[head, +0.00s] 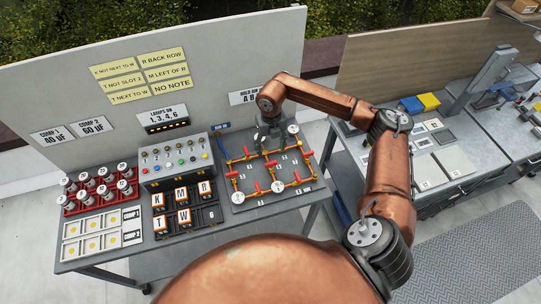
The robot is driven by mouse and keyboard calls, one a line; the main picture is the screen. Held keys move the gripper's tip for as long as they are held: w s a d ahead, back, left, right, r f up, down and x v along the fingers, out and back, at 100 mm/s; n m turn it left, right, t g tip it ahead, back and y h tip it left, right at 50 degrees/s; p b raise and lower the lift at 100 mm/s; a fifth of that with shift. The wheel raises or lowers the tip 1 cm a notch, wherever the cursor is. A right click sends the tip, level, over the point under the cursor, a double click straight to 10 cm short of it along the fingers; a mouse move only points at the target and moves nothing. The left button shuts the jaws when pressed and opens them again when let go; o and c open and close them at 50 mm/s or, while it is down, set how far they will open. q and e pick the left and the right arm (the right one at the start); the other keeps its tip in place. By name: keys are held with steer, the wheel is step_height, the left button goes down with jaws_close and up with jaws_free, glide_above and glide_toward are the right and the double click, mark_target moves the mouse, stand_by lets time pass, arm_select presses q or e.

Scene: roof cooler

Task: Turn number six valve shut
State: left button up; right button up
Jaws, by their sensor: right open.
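The valve board (262,179) is a grey panel at the right end of the bench, with brass pipes, several red valve handles and round white gauges. The small number tags by the valves are too small to read, so I cannot tell which valve is number six. My right gripper (268,143) is open, pointing down over the back edge of the pipework near the upper red handles. It hides part of the board there. I cannot tell whether it touches a handle. My left gripper is not in view.
Left of the board stand a switch box (172,164) with coloured buttons, a black rack (188,217) of lettered blocks and a red rack (97,205) of capacitors. A grey panel (50,92) with notes rises behind. A second bench (455,130) stands right.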

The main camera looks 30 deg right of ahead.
steer(key=shift+r, duration=1.35)
